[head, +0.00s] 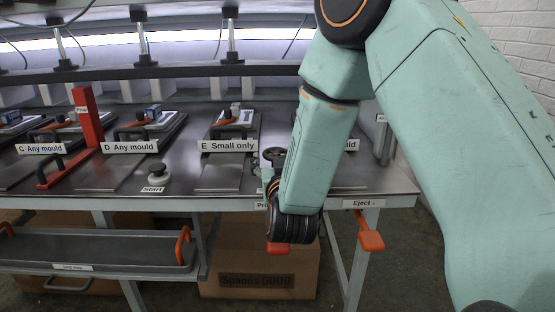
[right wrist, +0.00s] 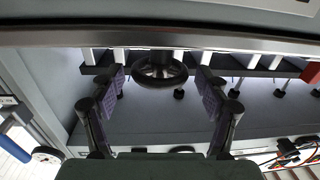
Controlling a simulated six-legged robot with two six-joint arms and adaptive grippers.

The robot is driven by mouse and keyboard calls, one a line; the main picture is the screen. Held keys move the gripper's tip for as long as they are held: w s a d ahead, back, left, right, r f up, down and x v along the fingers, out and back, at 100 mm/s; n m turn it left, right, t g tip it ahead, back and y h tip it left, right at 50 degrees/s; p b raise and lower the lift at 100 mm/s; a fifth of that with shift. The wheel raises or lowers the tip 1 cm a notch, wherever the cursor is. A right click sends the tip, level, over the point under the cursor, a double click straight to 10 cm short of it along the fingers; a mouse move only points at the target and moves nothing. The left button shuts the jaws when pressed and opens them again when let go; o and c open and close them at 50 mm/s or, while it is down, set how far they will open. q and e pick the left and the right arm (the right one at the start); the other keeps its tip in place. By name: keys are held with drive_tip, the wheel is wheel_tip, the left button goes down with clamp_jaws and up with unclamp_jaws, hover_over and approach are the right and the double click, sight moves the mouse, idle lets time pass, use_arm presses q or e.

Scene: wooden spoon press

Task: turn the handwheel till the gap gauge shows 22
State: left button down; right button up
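The handwheel (right wrist: 160,70) is a dark round wheel with spokes. In the right wrist view it sits between and beyond the fingertips of my right gripper (right wrist: 161,82). The two purple-padded fingers are spread wide on either side of it, and I see no clear contact. In the head view a small dark wheel (head: 274,154) shows just left of my right forearm, which hides most of the area around it and most of the gripper. My left gripper is in neither view.
Mould stations labelled C, D and E (head: 228,146) line the bench, with a red upright bracket (head: 87,118) and a Start knob (head: 157,174). A tray (head: 95,250) and a cardboard box (head: 258,268) are lower down.

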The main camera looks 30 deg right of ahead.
drive_tip(key=shift+s, duration=0.1)
drive_tip(key=v, duration=0.7)
drive_tip(key=shift+s+a, duration=0.1)
drive_tip(key=shift+s, duration=0.05)
idle(0.3)
drive_tip(key=x, duration=0.8)
drive_tip(key=shift+s, duration=0.1)
drive_tip(key=shift+y, duration=0.3)
drive_tip(key=shift+s+n, duration=0.15)
drive_tip(key=shift+n, duration=0.25)
drive_tip(key=shift+a, duration=0.1)
